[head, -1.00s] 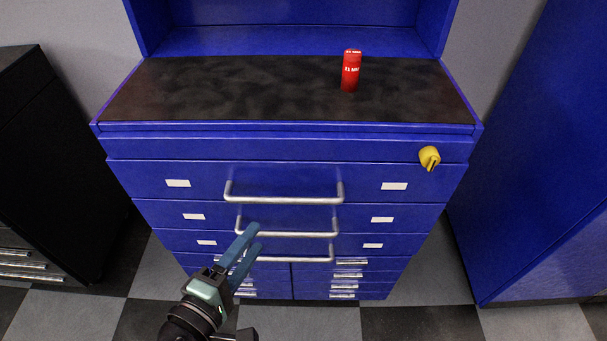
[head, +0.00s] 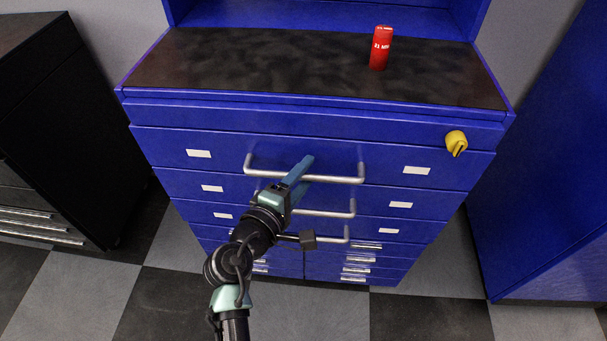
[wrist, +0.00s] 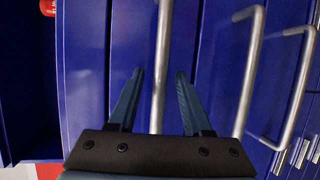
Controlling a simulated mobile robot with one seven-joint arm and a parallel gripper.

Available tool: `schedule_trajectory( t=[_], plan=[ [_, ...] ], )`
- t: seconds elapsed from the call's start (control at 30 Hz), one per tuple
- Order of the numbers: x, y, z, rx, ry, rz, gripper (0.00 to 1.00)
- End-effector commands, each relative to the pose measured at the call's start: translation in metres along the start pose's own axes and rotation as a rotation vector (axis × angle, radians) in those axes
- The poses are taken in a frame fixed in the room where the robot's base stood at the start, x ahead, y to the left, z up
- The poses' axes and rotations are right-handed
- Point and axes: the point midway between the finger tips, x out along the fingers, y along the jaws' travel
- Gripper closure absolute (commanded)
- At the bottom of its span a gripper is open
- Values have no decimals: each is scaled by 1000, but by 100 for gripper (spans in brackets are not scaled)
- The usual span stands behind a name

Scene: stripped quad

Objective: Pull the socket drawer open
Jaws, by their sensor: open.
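The blue cabinet has a stack of wide drawers with silver bar handles; I cannot tell from the labels which is the socket drawer. The top wide drawer (head: 300,144) is shut, and its handle (head: 335,180) runs across it. My gripper (head: 304,163) is at this handle, left of its middle, and covers part of it. In the wrist view my gripper (wrist: 160,72) is open, with the top handle (wrist: 160,50) running between its two blue fingers, apart from both. The lower handles (wrist: 250,75) show to the right there.
A red can (head: 381,48) stands on the black worktop (head: 250,65). A yellow knob (head: 456,142) sits at the cabinet's upper right. A dark cabinet (head: 50,130) stands at left and a blue cabinet (head: 545,190) at right. The checkered floor in front is clear.

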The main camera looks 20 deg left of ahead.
Motion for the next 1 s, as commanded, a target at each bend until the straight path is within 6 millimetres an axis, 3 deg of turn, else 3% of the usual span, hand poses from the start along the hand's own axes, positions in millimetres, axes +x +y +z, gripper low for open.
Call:
schedule_trajectory(
  t=[0.13,0.4,1.0],
  plan=[
    [0,0,0,0,0,0,50],
    [0,0,0,1,0,0,99],
    [-1,0,0,1,0,0,100]
  ],
)
